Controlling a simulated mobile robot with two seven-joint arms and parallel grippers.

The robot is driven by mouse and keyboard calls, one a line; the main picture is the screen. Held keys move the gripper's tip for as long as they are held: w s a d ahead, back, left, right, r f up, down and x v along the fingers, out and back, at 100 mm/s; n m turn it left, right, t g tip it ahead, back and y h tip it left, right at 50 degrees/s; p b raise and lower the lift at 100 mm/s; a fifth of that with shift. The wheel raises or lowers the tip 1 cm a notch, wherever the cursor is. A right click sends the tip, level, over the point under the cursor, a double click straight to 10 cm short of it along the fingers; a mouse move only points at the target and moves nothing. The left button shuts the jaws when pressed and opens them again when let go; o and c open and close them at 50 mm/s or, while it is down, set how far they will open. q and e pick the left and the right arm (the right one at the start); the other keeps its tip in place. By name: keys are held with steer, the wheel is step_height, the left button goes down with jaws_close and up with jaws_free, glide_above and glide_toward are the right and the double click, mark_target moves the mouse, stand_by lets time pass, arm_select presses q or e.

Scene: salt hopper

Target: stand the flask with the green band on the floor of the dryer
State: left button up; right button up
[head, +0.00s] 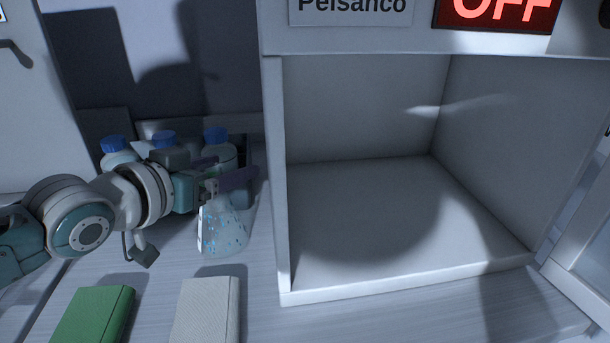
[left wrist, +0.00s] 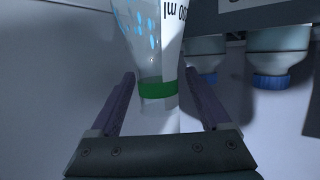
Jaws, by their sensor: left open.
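The flask (head: 222,232) is clear and conical with blue specks, and stands on the bench just left of the dryer. In the left wrist view the flask (left wrist: 150,45) shows inverted, with a green band (left wrist: 157,89) around its neck. My left gripper (head: 230,172) is open at the neck. In the wrist view its two purple fingers (left wrist: 158,85) lie on either side of the neck, with visible gaps. My right gripper is out of view.
Several blue-capped bottles (head: 216,136) stand close behind my left gripper. A green box (head: 95,315) and a pale box (head: 206,310) lie at the front of the bench. The dryer's open door (head: 585,265) is at the right. A red sign (head: 497,13) reads OFF.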

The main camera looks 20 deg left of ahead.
arm_select(q)
jaws_close()
stand_by(0.7)
